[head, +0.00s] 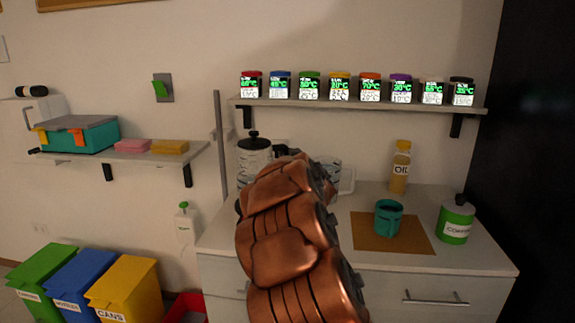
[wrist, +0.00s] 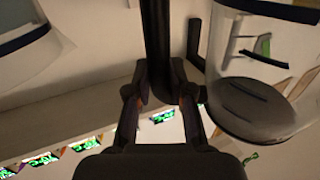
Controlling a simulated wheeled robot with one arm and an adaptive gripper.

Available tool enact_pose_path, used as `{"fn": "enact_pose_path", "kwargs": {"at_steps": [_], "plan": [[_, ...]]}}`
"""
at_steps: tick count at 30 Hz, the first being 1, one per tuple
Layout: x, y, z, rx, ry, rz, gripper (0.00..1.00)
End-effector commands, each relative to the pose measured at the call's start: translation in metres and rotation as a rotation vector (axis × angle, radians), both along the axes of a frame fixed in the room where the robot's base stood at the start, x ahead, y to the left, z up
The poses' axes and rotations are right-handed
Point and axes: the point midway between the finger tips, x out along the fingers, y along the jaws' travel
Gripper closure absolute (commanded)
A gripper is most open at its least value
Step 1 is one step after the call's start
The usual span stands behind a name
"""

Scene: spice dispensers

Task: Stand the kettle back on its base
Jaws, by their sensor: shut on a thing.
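The kettle (head: 254,160), a clear body with a black lid and knob, appears upright left of my arm in the head view. In the wrist view, my gripper (wrist: 160,90) is shut on a dark bar (wrist: 157,35) that looks like the kettle's handle. A clear round vessel with a dark disc (wrist: 250,108) is to the right there; I cannot tell for sure that it is the kettle. My copper-coloured arm hides the gripper in the head view. The kettle's base cannot be made out, nor whether the kettle touches it.
Another clear vessel (head: 332,170) shows behind my arm. An oil bottle (head: 400,168), a teal cup (head: 388,217) on a brown mat (head: 370,240) and a green canister (head: 456,222) stand at the right. A shelf (head: 350,104) with several spice dispensers hangs above the counter.

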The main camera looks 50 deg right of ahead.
Motion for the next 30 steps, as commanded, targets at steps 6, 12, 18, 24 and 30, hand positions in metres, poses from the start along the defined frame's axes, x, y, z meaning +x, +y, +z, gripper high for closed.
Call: {"fn": "enact_pose_path", "kwargs": {"at_steps": [6, 12, 18, 24, 30], "plan": [[0.003, -0.006, -0.008, 0.000, -0.005, 0.000, 1.00], [0.003, -0.005, -0.028, -0.002, -0.005, 0.001, 1.00], [0.002, -0.006, -0.033, -0.001, -0.007, 0.000, 1.00], [0.002, -0.005, -0.033, -0.001, -0.007, 0.000, 1.00], [0.002, -0.005, -0.036, -0.001, -0.004, 0.001, 0.75]]}}
